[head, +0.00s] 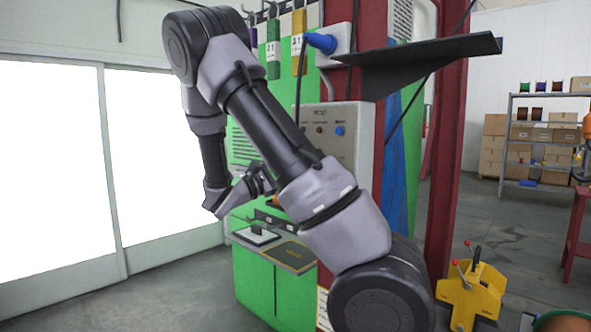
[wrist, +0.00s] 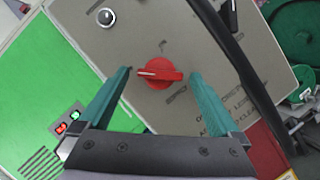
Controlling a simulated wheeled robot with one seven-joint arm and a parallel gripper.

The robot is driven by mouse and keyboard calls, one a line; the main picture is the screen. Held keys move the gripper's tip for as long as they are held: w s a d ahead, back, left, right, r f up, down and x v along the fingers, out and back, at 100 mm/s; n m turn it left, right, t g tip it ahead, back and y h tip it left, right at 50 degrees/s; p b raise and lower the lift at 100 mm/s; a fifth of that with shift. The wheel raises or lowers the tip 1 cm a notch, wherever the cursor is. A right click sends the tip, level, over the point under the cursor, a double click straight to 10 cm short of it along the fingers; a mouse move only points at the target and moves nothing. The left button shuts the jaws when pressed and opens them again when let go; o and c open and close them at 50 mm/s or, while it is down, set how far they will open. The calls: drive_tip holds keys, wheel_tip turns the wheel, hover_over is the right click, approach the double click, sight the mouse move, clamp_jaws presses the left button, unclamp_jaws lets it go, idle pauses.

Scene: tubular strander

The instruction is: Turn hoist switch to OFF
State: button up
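The red rotary switch (wrist: 158,74) is on a grey panel (wrist: 205,45) in the wrist view. Its handle lies about level in the picture, with a pale pointer mark toward the left. My gripper (wrist: 160,77) is open, with one teal finger on either side of the switch. There is a gap between each finger and the handle, and I see no contact. In the head view my gripper (head: 262,181) is small and partly hidden by my own arm. I cannot make out the red switch there. The printing below the switch is tilted and partly covered by the fingers.
A round silver-and-black control (wrist: 106,17) sits on the same panel. A dark cable (wrist: 228,50) crosses the panel right of my gripper. In the head view, a grey box with buttons (head: 348,115) and a black shelf (head: 432,58) are near my arm. A yellow stand (head: 470,295) is at lower right.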

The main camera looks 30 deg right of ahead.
drive_tip(key=v, duration=1)
drive_tip(key=shift+a, duration=0.4)
drive_tip(key=shift+s+f, duration=0.1)
drive_tip(key=s+d+f+m+g+y, duration=0.3)
drive_tip(key=s+d+m+g+y, duration=0.3)
drive_tip(key=s+y, duration=0.65)
drive_tip(key=s+a+r+m+t+y, duration=0.7)
drive_tip(key=a+r+t+y, duration=0.1)
drive_tip(key=r+t+y, duration=0.2)
drive_tip(key=shift+a+r+m+t+y, duration=0.4)
drive_tip(key=shift+r+t, duration=0.1)
drive_tip(key=shift+t, duration=0.4)
